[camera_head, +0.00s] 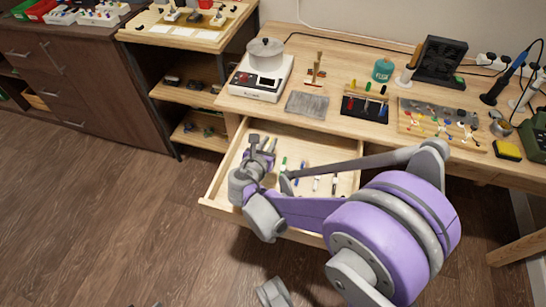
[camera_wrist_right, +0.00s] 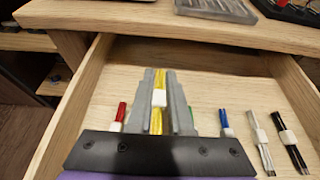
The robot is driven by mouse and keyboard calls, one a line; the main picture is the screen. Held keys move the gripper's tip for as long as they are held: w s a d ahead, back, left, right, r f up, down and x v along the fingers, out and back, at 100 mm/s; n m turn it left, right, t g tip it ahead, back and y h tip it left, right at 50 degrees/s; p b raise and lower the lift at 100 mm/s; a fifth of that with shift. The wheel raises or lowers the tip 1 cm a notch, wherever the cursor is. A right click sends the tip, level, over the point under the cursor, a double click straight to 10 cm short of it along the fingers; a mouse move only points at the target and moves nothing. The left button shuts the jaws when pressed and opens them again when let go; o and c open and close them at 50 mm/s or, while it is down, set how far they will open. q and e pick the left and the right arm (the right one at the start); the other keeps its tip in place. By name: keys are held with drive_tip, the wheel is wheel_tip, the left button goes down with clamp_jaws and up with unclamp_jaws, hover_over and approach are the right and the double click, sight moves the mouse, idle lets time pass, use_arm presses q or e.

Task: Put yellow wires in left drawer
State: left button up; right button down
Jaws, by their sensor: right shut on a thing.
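The left drawer (camera_head: 315,150) is pulled out under the workbench. Its bare floor also shows in the right wrist view (camera_wrist_right: 215,90). My right gripper (camera_head: 258,146) is over the drawer's left part. In the right wrist view its fingers (camera_wrist_right: 160,82) are shut on the yellow wires (camera_wrist_right: 157,122), a bundle with a white band. I cannot tell whether the bundle touches the drawer floor. Red wires (camera_wrist_right: 119,115), blue wires (camera_wrist_right: 224,120), white wires (camera_wrist_right: 261,140) and black wires (camera_wrist_right: 288,140) lie in the drawer. Green wires are partly hidden by a finger. My left gripper is not in view.
The workbench top (camera_head: 340,60) above the drawer holds a white device with a pot (camera_head: 265,55), a grey flat tray (camera_head: 307,104), a dark rack (camera_head: 365,105) and a board with colored parts (camera_head: 440,120). An open shelf (camera_head: 195,92) stands left of the drawer.

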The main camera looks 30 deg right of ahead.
drive_tip(key=shift+f+b, duration=0.75)
drive_tip(key=shift+f, duration=1.75)
drive_tip(key=shift+f, duration=0.1)
drive_tip(key=c, duration=0.8)
unclamp_jaws()
drive_tip(key=shift+c, duration=0.2)
drive_tip(key=shift+s+a+r, duration=0.2)
drive_tip(key=shift+a+r, duration=0.1)
drive_tip(key=shift+a, duration=0.1)
drive_tip(key=p+v, duration=0.2)
drive_tip(key=v, duration=0.9)
drive_tip(key=shift+s+r, duration=0.1)
